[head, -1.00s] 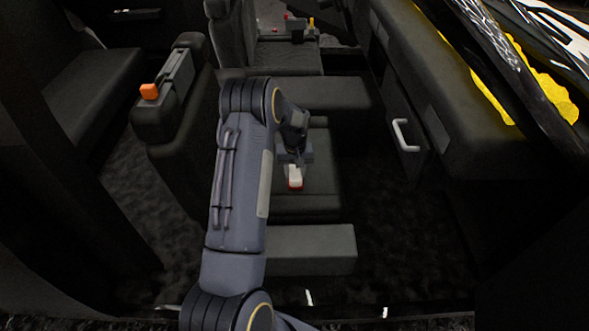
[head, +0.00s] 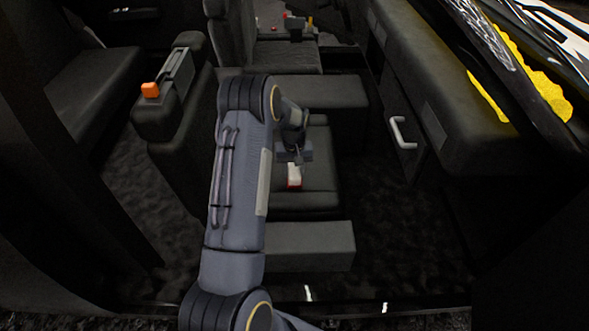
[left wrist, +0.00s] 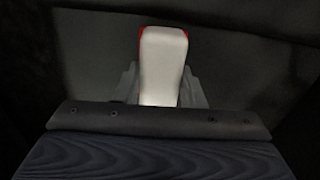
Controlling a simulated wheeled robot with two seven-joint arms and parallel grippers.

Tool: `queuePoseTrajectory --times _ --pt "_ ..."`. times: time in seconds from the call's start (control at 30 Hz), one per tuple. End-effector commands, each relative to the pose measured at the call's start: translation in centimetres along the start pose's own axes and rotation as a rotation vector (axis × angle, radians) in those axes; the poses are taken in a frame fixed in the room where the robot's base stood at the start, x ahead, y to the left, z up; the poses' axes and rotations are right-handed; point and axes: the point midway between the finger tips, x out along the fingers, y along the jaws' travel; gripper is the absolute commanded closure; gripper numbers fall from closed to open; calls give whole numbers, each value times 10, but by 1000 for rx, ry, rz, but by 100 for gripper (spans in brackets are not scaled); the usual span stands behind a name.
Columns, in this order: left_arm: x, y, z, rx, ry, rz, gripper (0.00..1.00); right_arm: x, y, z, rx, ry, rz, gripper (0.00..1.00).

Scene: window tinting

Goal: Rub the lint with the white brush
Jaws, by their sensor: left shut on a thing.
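My left gripper (head: 295,160) is shut on the white brush (head: 295,175), above the black seat cushion (head: 320,185) in the head view. The brush has a white handle and a red edge at its lower end. In the left wrist view the white brush (left wrist: 163,65) stands out between the grey fingers (left wrist: 160,88), with red at its far corners. I cannot tell whether the brush touches the cushion. I cannot make out any lint; the area under the brush is hidden. My right gripper is not in view.
A seat side with an orange buckle (head: 150,90) is at the left. A grey box-like step (head: 310,247) lies in front of the cushion. Small red and yellow items sit far back.

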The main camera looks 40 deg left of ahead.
Motion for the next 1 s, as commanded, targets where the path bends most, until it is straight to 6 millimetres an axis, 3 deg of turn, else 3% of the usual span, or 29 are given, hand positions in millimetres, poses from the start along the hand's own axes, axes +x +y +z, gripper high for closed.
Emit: queuePoseTrajectory --times 0.03,0.6,1.0 --pt "-20 0 -2 0 9 3 89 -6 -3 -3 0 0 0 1" --pt "-68 -5 3 2 6 1 89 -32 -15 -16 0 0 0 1" --pt "-73 -5 4 2 6 2 89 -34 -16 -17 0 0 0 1"
